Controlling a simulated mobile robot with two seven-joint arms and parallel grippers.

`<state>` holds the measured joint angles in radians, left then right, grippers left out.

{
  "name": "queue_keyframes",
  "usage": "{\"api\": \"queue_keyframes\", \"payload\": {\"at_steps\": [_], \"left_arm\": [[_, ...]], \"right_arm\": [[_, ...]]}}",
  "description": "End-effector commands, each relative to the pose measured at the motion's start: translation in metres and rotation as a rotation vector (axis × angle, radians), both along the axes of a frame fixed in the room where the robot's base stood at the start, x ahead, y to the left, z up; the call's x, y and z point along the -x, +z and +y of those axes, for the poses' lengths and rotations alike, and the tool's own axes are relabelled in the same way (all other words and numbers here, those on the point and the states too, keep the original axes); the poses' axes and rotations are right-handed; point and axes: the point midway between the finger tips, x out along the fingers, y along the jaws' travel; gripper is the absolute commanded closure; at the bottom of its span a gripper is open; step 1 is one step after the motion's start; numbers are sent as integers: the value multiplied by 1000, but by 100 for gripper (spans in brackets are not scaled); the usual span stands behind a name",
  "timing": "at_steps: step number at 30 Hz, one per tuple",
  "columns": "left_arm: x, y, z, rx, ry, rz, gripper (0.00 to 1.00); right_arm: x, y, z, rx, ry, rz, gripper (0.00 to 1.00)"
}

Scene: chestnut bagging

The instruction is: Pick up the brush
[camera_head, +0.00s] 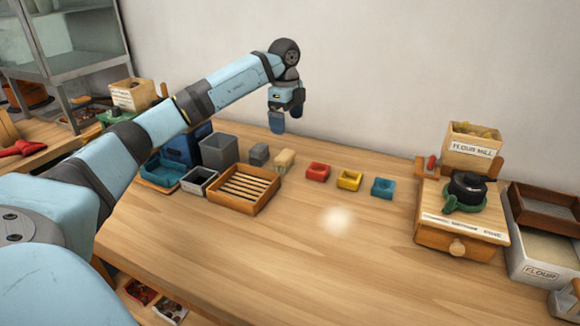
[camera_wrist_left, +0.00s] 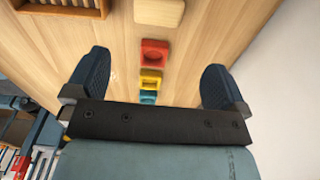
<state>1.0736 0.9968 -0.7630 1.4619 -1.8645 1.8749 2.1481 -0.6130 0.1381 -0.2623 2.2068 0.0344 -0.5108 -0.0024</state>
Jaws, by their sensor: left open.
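My left gripper (camera_head: 287,114) hangs above the back of the wooden table, fingers pointing down. In the left wrist view its two fingers (camera_wrist_left: 155,78) are wide apart, with nothing between them but table and small bowls further below. A small pale tan block with rounded corners (camera_head: 284,160) lies on the table below the gripper, right of a grey block (camera_head: 259,154). It also shows at the top edge of the left wrist view (camera_wrist_left: 158,12). It may be the brush, but I cannot make out bristles. My right gripper is not in view.
Red (camera_head: 317,171), yellow (camera_head: 349,180) and blue (camera_head: 382,188) small bowls stand in a row. A slatted wooden tray (camera_head: 243,207) and grey bin (camera_head: 218,150) are left. A flour mill (camera_head: 462,230) stands right. The table's front middle is clear.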

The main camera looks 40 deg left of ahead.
Motion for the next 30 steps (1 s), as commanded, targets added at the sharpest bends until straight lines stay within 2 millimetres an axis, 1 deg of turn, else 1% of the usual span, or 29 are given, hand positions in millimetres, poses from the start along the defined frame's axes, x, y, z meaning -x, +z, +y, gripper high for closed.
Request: {"api": "queue_keyframes", "payload": {"at_steps": [1, 4, 9, 13, 15, 23, 27, 30], "left_arm": [[2, 0, 8, -20, 26, 13, 0], [5, -9, 13, -37, 48, 26, 0], [5, -44, 12, -35, 45, 27, 0], [4, -66, 12, -34, 44, 25, 0], [4, -74, 11, -34, 43, 24, 0], [4, -90, 9, -33, 41, 23, 0], [5, -110, 5, -32, 41, 25, 0], [5, -126, 5, -32, 41, 26, 0]], "right_arm": [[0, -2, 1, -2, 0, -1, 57], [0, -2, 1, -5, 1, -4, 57], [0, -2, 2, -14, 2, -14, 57], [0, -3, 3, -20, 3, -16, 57], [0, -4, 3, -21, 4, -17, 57], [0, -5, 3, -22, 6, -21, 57], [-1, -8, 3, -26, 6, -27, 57], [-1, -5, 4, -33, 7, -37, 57]]}}
